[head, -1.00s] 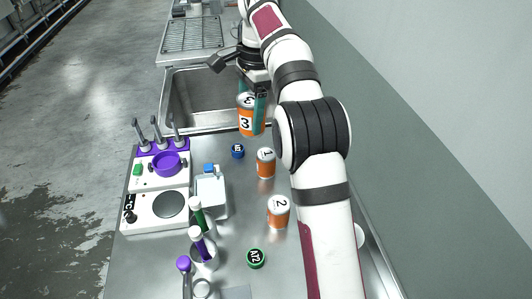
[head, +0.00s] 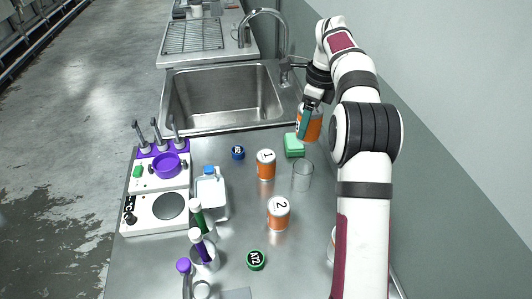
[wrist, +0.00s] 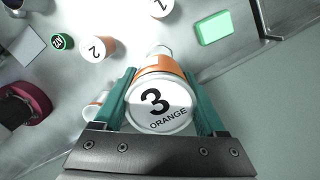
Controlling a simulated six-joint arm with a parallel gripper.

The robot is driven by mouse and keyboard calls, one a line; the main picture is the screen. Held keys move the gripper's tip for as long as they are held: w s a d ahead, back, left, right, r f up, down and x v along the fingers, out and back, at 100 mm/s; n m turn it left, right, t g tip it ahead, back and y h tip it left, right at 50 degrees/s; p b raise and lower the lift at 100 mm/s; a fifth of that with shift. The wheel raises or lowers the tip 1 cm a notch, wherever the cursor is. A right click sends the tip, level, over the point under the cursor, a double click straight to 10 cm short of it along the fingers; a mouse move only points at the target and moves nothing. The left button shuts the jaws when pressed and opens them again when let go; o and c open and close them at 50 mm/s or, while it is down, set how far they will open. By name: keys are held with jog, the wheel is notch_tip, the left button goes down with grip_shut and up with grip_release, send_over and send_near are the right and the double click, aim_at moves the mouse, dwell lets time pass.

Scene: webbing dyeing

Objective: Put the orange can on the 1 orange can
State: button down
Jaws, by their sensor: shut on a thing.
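My gripper (head: 308,120) is shut on the orange can marked 3 (head: 316,127). It holds the can near the right wall, close to the sink's right front corner. In the wrist view, the can's lid (wrist: 162,104), reading "3 ORANGE", sits between the teal fingers. The orange can marked 1 (head: 266,168) stands upright on the counter, left of and nearer than my gripper, with nothing on its lid. It shows partly at the wrist view's top edge (wrist: 160,6). Another orange can marked 2 (head: 278,216) stands nearer the camera; the wrist view shows it too (wrist: 97,48).
A green sponge (head: 293,146) lies close to the held can. A clear glass (head: 303,177) stands right of can 1. A blue-lidded bottle (head: 210,192) and a purple bowl (head: 167,165) are left. The sink (head: 222,100) is behind. My arm partly hides an object at the right.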

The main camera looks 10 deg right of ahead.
jog(key=w+a+f, duration=0.2)
jog(key=a, duration=0.1)
jog(key=w+a+f, duration=0.1)
jog(key=a+f, duration=0.1)
jog(key=a, duration=0.1)
jog(key=w+a+f, duration=0.2)
jog(key=a, duration=0.1)
jog(key=shift+w+a+f, duration=0.1)
jog(key=shift+w+f, duration=0.2)
jog(key=shift+w, duration=0.05)
jog(key=shift+w+a+f, duration=0.1)
jog(key=shift+a+f, duration=0.05)
jog(key=shift+f, duration=0.95)
jog(key=shift+w+a+f, duration=0.1)
jog(key=shift+f, duration=0.95)
